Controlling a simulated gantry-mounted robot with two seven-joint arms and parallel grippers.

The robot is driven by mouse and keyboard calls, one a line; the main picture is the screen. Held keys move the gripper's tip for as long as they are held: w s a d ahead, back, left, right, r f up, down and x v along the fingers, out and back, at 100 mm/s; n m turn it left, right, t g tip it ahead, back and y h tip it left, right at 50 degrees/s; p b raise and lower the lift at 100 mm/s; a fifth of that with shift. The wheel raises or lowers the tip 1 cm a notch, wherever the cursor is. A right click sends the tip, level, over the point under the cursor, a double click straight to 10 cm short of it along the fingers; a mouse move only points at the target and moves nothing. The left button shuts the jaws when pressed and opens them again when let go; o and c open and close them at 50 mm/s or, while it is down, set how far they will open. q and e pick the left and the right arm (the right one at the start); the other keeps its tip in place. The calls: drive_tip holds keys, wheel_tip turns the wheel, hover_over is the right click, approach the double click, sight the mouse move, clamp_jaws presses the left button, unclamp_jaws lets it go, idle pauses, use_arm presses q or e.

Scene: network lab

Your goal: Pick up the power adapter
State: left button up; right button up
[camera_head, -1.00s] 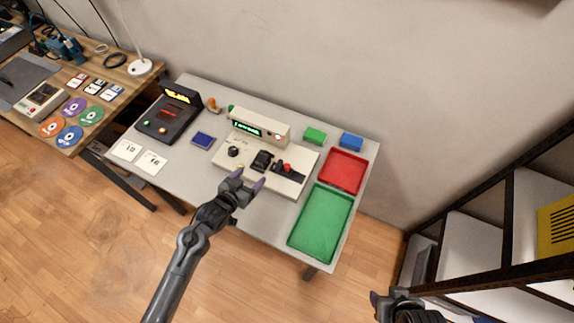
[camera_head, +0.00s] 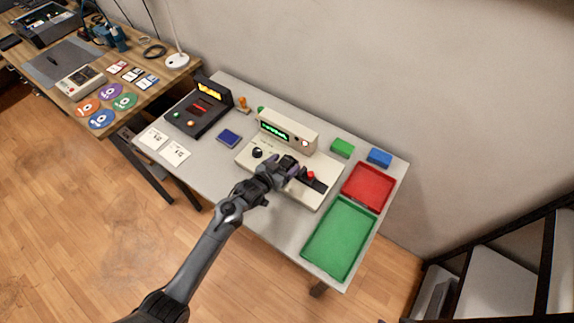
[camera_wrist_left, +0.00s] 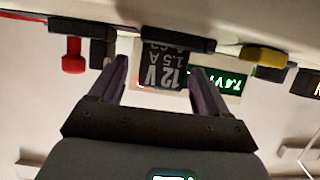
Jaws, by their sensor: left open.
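The power adapter (camera_wrist_left: 163,70) is a black block with a white "12V 1.5A" label, seen upside down in the left wrist view. In the head view it is a dark block (camera_head: 287,162) on the pale test console (camera_head: 247,160), partly hidden by my gripper. My left gripper (camera_head: 280,172) is open over the console at the adapter. In the left wrist view the fingers (camera_wrist_left: 159,68) stand on either side of the adapter, with gaps visible. I cannot tell how far the fingertips reach along it. My right gripper is not in view.
A red knob (camera_head: 310,175) and a black knob (camera_head: 257,152) flank the adapter on the console. Its raised green display (camera_head: 274,131) stands behind. A red tray (camera_head: 346,201) and a green tray (camera_head: 311,249) lie to the right, and a dark terminal (camera_head: 186,124) stands left.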

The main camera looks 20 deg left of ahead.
use_arm(q)
drive_tip(key=shift+x, duration=1.05)
drive_tip(key=shift+c, duration=0.4)
drive_tip(key=c, duration=1.1)
drive_tip(key=shift+r, duration=0.1)
